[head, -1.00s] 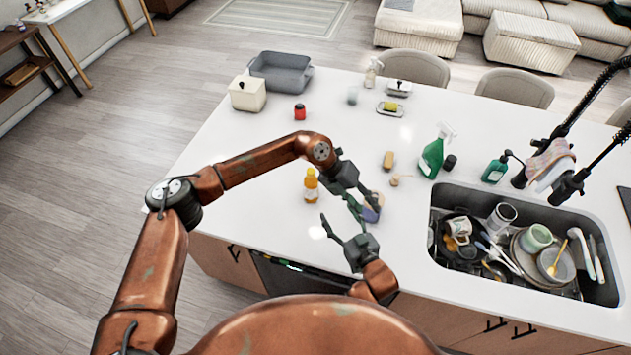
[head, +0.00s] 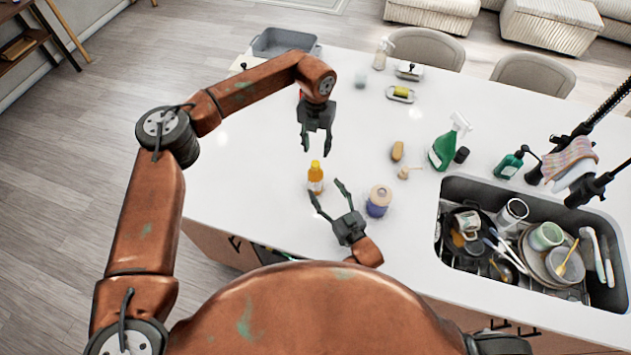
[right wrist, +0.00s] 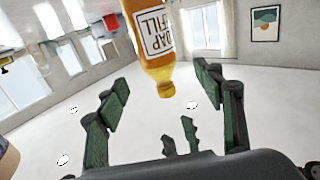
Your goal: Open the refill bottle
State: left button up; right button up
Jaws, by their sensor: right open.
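The refill bottle (head: 315,182), orange-yellow with a white label, stands upright on the white island top. In the right wrist view it appears upside down (right wrist: 157,42), its yellow cap (right wrist: 165,89) lowest. My left gripper (head: 317,150) is open and empty, pointing down above the bottle's cap. My right gripper (head: 327,188) is open just in front and to the right of the bottle, its fingers (right wrist: 160,85) spread toward it. I cannot tell whether they touch it. Two dark fingers, apparently my left gripper's (right wrist: 180,137), show beyond the cap.
A purple-and-tan jar (head: 378,202) stands close right of my right gripper. A sponge (head: 398,151), a green spray bottle (head: 443,150) and a dark green pump bottle (head: 510,165) stand further right, near the sink (head: 447,190) full of dishes. The counter (head: 250,180) left of the bottle is clear.

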aim_at(319, 181)
jog(key=x, duration=0.3)
jog(key=f+x, duration=0.1)
jog(key=x, duration=0.2)
jog(key=shift+w+f, duration=0.1)
jog(key=shift+w, duration=0.2)
jog(key=shift+w+a, duration=0.35)
jog(key=shift+w, duration=0.1)
jog(key=shift+w+a, duration=0.15)
jog(key=shift+w, duration=0.3)
jog(key=shift+s, duration=0.15)
jog(key=shift+c, duration=0.9)
grip_shut()
